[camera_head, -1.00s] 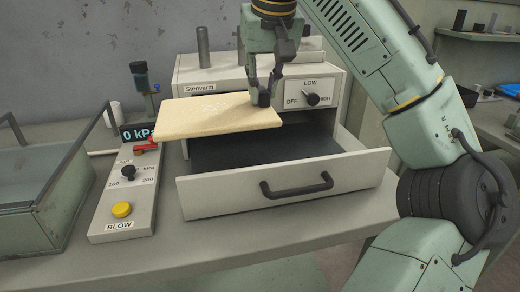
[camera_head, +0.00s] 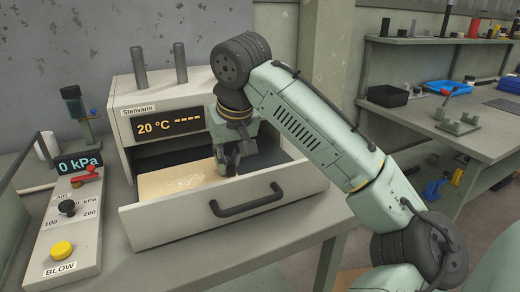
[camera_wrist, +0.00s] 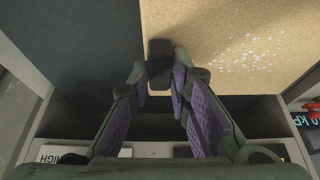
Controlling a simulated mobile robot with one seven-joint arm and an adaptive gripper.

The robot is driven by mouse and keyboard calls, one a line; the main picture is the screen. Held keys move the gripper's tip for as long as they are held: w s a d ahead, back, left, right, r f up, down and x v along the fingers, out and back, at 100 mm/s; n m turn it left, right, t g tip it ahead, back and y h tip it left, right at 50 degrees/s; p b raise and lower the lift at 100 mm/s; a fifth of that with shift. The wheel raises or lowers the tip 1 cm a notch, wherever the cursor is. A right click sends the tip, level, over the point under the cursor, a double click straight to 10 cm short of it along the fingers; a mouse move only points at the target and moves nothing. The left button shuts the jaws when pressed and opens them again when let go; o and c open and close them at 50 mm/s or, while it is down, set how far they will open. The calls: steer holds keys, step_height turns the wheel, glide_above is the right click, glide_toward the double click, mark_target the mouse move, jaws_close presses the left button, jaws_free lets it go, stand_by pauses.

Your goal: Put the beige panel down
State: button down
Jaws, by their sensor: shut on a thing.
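The beige panel (camera_head: 178,179) lies low inside the open drawer (camera_head: 160,229), toward its left side; it looks roughly flat. In the wrist view the panel (camera_wrist: 235,35) fills the upper right, with pale specks on its face and the dark drawer floor (camera_wrist: 70,45) to its left. My gripper (camera_head: 228,170) reaches down into the drawer at the panel's right edge.
The drawer belongs to a white heater box (camera_head: 165,118) showing 20 °C. A control panel with a yellow button (camera_head: 61,251) and a 0 kPa display (camera_head: 79,164) stands to the left. The drawer floor right of the panel is clear. A workbench (camera_head: 420,125) stands at the right.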

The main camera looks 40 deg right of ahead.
steer(key=d, duration=0.4)
steer(key=shift+s+d+p, duration=0.15)
steer(key=shift+d+p, duration=0.15)
steer(key=shift+p, duration=0.05)
steer(key=d, duration=0.2)
steer(key=d+p, duration=0.1)
steer(key=d, duration=0.1)
steer(key=shift+s+r, duration=0.1)
steer(key=shift+s, duration=0.1)
steer(key=shift+a+f, duration=0.15)
steer(key=shift+f, duration=0.55)
steer(key=c, duration=1.5)
jaws_free()
steer(key=v, duration=1.2)
steer(key=shift+a, duration=0.1)
steer(key=shift+w, duration=0.1)
